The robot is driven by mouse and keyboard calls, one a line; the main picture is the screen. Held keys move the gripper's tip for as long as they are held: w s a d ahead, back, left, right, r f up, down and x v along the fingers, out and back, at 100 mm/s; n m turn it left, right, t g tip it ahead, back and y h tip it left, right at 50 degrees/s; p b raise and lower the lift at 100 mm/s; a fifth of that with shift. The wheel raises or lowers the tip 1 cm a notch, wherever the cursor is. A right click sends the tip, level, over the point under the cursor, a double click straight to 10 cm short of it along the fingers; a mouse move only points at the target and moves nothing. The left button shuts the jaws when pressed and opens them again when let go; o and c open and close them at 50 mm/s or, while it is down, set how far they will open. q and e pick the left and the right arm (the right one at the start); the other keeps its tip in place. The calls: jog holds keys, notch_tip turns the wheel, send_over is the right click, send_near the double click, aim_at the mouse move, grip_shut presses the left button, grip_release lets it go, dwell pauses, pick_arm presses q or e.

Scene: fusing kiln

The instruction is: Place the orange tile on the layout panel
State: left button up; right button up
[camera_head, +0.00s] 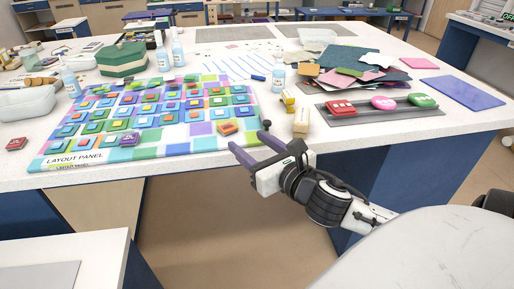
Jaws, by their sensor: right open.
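The layout panel (62,158) lies on the white worktable and carries rows of small coloured square tiles. An orange tile (227,128) lies near the panel's front right, apart from the main rows and slightly turned. My right gripper (248,139) is at the table's front edge, just right of and nearer than this orange tile. Several other orange or red tiles sit in the rows, so I cannot tell for certain which one the task names. My left gripper is out of view.
Small yellow and tan blocks (301,121) stand right of the panel. A dark tray (400,115) holds red, pink and green pieces. Clear bottles (178,49) and a green box (122,60) stand behind the panel. A red tile (16,143) lies at left.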

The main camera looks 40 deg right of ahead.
jog(key=s+a+f+m+g+y, duration=0.1)
jog(key=s+a+f+m+g, duration=0.2)
jog(key=f+m, duration=0.65)
jog(key=s+a+f+m+g+y, duration=0.15)
jog(key=s+a+f+m, duration=0.4)
jog(key=f, duration=0.65)
jog(key=s+a+f+m+g+y, duration=0.2)
jog(key=s+a+f+m, duration=0.7)
jog(key=m, duration=0.8)
notch_tip(320, 180, down, 2)
jog(key=shift+s+a+f+g+y, duration=0.15)
jog(key=shift+a+g+y, duration=0.25)
jog(key=shift+a, duration=0.3)
